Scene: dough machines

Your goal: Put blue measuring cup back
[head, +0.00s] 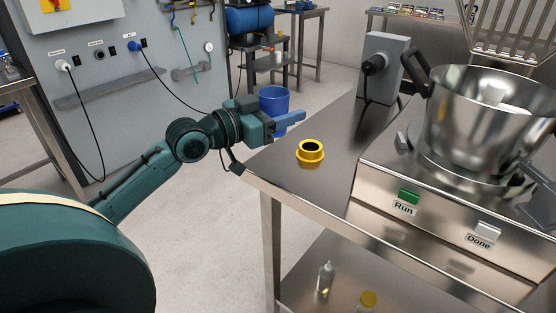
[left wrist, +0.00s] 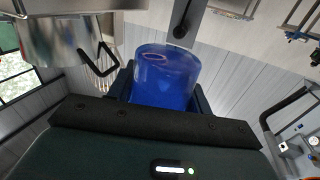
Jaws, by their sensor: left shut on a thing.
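The blue measuring cup (head: 273,99) is held in my left gripper (head: 288,120), near the left corner of the steel table. In the left wrist view the cup (left wrist: 166,73) sits between the two fingers of my left gripper (left wrist: 165,95), which are shut on it. The gripper partly hides its lower side. A yellow ring-shaped piece (head: 311,155) with a dark opening stands on the table, right of and below the gripper in the head view. My right gripper does not show.
A machine with a steel bowl (head: 475,120) and a green Run button (head: 409,195) fills the table's right side. A grey box (head: 384,60) stands at the back. The tabletop around the yellow piece is bare. Bottles (head: 326,278) stand on the lower shelf.

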